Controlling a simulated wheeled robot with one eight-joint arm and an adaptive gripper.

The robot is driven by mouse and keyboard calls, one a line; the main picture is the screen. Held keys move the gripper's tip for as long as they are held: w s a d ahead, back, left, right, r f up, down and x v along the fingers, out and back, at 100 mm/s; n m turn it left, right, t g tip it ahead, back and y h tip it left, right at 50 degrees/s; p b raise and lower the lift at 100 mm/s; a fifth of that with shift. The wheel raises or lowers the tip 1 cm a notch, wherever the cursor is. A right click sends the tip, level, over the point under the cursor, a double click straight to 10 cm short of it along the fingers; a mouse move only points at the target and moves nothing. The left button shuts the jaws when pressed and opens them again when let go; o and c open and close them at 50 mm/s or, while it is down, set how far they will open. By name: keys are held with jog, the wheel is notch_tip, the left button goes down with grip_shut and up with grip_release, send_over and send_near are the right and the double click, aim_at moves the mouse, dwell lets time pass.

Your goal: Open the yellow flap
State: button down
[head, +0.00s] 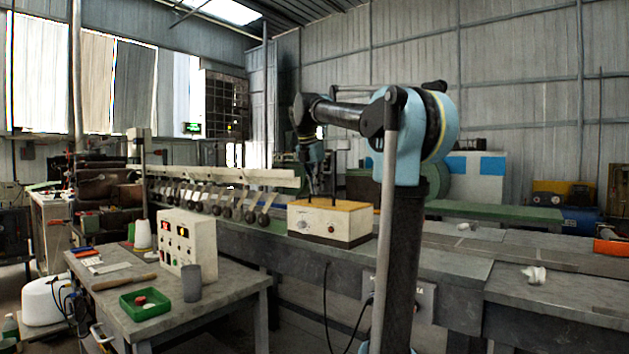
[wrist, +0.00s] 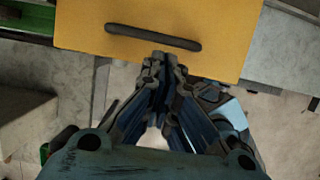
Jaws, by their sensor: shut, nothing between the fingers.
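The yellow flap (head: 330,206) is the flat top of a cream box (head: 318,226) that has knobs on its front and stands on the long grey bench. The flap lies level and looks closed. In the wrist view the flap (wrist: 225,28) fills the upper middle, with a dark bar handle (wrist: 153,38) across it. My gripper (wrist: 165,62) is shut and empty, its fingertips over the flap's near edge, just below the handle in the picture. In the head view my gripper (head: 318,190) hangs above the flap. I cannot tell whether the fingertips touch it.
A side table (head: 115,280) at the left holds a control box (head: 187,245), a grey cup (head: 192,283) and a green tray (head: 133,307). A row of rollers (head: 215,200) stands left of the cream box. The grey bench (head: 455,262) right of the box is mostly clear.

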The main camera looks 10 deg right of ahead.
aim_at(320, 205)
jog(key=shift+x, duration=2)
jog(key=shift+a+r, duration=0.15)
